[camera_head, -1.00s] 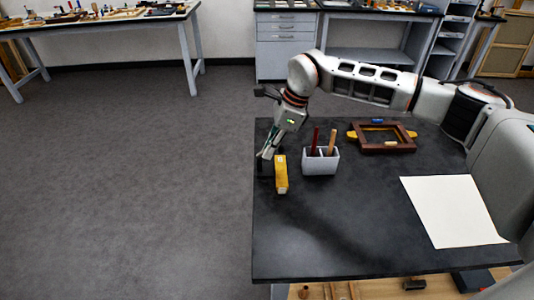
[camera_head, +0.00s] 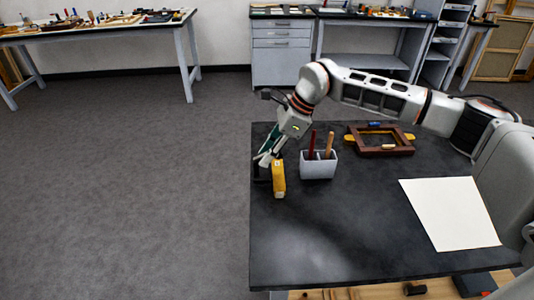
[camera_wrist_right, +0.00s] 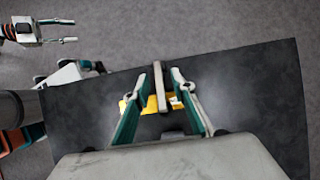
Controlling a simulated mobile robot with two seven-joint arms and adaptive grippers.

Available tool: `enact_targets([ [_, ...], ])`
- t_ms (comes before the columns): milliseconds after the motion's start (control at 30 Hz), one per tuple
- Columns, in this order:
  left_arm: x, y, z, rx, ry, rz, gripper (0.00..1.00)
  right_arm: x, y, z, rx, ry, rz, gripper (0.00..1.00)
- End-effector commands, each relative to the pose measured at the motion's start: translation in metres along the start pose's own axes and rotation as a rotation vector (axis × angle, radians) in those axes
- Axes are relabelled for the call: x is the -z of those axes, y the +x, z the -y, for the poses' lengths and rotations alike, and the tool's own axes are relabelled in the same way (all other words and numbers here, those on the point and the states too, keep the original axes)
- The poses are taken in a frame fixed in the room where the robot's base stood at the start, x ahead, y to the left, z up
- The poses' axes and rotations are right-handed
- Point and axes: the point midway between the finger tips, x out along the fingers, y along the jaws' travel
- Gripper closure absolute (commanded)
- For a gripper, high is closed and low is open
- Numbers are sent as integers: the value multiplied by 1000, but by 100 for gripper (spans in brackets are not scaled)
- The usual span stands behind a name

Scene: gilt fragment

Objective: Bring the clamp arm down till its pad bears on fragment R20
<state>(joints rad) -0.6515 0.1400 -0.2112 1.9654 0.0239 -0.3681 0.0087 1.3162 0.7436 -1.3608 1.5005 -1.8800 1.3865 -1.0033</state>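A yellow block (camera_head: 279,180), which I take to be fragment R20, lies near the table's left edge. It also shows in the right wrist view (camera_wrist_right: 130,104). A pale bar (camera_wrist_right: 159,86), apparently the clamp arm, crosses over it in that view. My right gripper (camera_head: 266,158) is low beside the block's far end. In the wrist view its teal fingers (camera_wrist_right: 160,78) stand apart on both sides of the bar, with small gaps. Pad contact with the block is hidden. My left gripper (camera_wrist_right: 68,31) is open and empty over the floor at upper left there.
A white holder (camera_head: 318,168) with upright brushes stands just right of the block. A brown frame (camera_head: 381,146) with yellow tabs lies farther back. A white sheet (camera_head: 448,212) lies at the right. The dark table (camera_head: 320,240) is clear at the front.

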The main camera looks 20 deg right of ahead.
Motion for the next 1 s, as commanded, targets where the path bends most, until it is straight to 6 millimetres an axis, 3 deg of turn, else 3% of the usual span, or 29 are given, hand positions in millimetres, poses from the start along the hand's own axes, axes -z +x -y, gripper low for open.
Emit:
enact_targets([
  [167,0,0,0,0,0,0,60,0,-19,2,4,0,2,75],
  [600,0,1,0,-1,-1,0,60,0,-102,1,3,-1,1,75],
  [800,0,1,0,-1,-1,0,60,0,-118,0,1,0,1,75],
  [1000,0,1,-1,-1,-1,0,60,0,-120,0,0,0,1,75],
])
